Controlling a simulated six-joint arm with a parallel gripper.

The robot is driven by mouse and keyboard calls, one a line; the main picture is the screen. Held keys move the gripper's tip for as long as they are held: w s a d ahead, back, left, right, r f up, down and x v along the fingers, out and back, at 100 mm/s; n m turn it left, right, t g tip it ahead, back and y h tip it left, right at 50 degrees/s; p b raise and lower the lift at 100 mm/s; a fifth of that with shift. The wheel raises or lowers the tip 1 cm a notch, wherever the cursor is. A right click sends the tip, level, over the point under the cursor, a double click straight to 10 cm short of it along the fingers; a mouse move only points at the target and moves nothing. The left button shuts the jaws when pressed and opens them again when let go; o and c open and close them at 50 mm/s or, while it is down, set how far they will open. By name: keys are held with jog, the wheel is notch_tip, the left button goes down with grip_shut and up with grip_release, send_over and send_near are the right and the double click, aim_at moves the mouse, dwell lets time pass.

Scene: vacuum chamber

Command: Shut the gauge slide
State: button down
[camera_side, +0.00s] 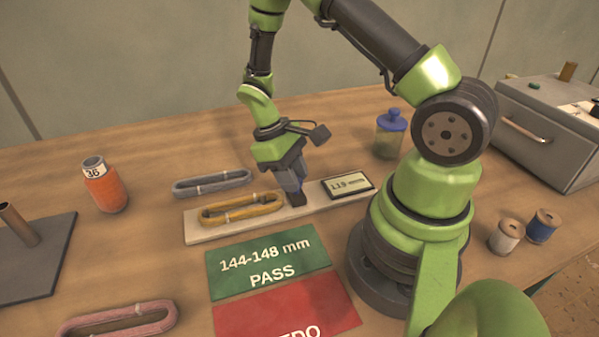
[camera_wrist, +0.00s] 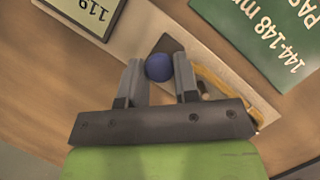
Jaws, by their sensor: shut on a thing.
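The gauge is a long pale board (camera_side: 325,205) on the table. Its display (camera_side: 348,185) at the right end reads about 119 mm and also shows in the wrist view (camera_wrist: 87,10). A dark slide (camera_side: 298,200) stands on the board, left of the display, with a blue knob (camera_wrist: 158,67) on it. My gripper (camera_side: 293,187) is down over the slide, its two fingers on either side of the knob, shut on it. A yellow coil (camera_side: 241,208) lies along the board left of the slide; its near end is partly hidden by my gripper in the wrist view (camera_wrist: 215,85).
A green PASS mat (camera_side: 268,258) and a red mat (camera_side: 285,305) lie in front. A grey coil (camera_side: 212,183) lies behind the board, a pink coil (camera_side: 118,318) at front left.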

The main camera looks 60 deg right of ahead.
jog(key=c, duration=0.9)
grip_release()
jog(key=shift+w+a, duration=0.1)
jog(key=shift+a, duration=0.05)
jog(key=shift+o, duration=0.2)
jog(key=v, duration=1)
jog(key=shift+r, duration=0.1)
notch_tip(320, 180, up, 5)
jog(key=t, duration=0.2)
send_over(273, 193)
jog(key=s+a+r+m+t+y, duration=0.1)
jog(key=s+a+r+m+t, duration=0.1)
jog(key=s+r+t, duration=0.3)
jog(key=s+a+r+m+t+y, duration=0.1)
jog(key=s+a+r+m+t, duration=0.1)
jog(key=s+a+r+t, duration=0.2)
notch_tip(273, 193, up, 3)
jog(key=s, duration=0.2)
jog(key=shift+s+a+t, duration=0.3)
jog(key=shift+a+t, duration=0.1)
